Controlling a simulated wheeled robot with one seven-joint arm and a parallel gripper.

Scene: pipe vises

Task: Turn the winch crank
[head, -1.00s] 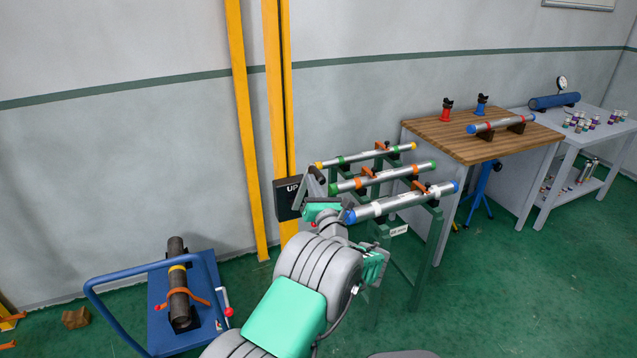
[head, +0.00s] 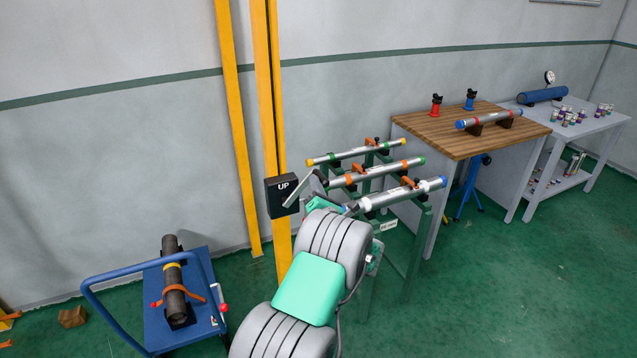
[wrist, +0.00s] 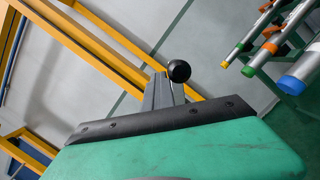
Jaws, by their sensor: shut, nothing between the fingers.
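The winch box (head: 277,199), black and marked UP, is fixed on a yellow post in the head view. Its grey crank arm (head: 298,191) slants up and right from the box. The crank's dark handle shows at its outer end; in the wrist view its round black knob (wrist: 178,70) stands just beyond my gripper. My gripper (wrist: 158,90) is shut and empty, close to the knob; I cannot tell whether they touch. The green and black hand body fills the lower wrist view and hides much of the crank. In the head view my wrist partly hides the gripper.
A green rack (head: 425,235) with several capped pipes stands right beside my arm. A wooden-topped bench (head: 450,140) and a grey table (head: 597,128) are further right. A blue cart (head: 190,325) with a dark pipe is at lower left. The floor at right is clear.

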